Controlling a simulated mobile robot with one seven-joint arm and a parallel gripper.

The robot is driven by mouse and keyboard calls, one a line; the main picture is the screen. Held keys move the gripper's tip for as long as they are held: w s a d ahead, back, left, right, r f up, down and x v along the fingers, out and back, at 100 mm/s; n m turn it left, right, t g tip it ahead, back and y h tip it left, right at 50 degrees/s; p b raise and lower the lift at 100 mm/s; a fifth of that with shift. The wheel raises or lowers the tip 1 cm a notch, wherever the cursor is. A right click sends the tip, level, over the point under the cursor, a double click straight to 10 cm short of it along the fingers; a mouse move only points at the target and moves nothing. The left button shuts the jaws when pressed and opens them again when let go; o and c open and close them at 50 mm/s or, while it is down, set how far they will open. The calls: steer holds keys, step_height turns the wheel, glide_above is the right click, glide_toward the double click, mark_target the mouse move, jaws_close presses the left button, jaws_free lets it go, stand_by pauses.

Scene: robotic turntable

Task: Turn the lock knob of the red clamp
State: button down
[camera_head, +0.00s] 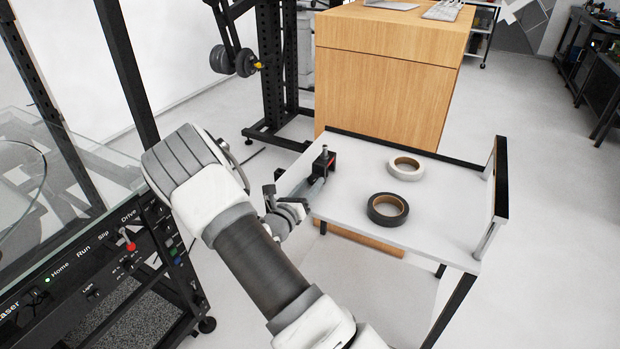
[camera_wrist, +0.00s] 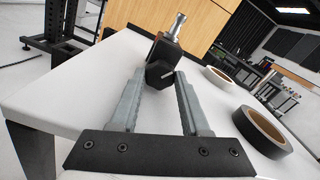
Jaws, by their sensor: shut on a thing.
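The clamp (camera_head: 325,160) stands on the small white table near its left edge, a small dark block with a little red on it and a metal post on top. In the wrist view its dark angular knob (camera_wrist: 160,70) faces me between the ends of my fingers. My gripper (camera_head: 319,184) reaches in from the left, low over the table, and is shut on the knob; it also shows in the wrist view (camera_wrist: 160,82). The fingertips sit on both sides of the knob. The clamp's far side is hidden.
A dark tape roll (camera_head: 387,209) and a white tape roll (camera_head: 405,168) lie on the white table (camera_head: 440,215), right of the clamp. A wooden cabinet (camera_head: 385,95) stands behind. The control panel (camera_head: 110,265) of a glass-topped machine is left of my arm.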

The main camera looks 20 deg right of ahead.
stand_by(0.3)
steer(key=shift+c, duration=1.9)
jaws_free()
steer(key=p+v, duration=0.2)
steer(key=v, duration=1.5)
steer(key=shift+s, duration=0.2)
steer(key=shift+a+f, duration=0.1)
steer(key=shift+a, duration=0.05)
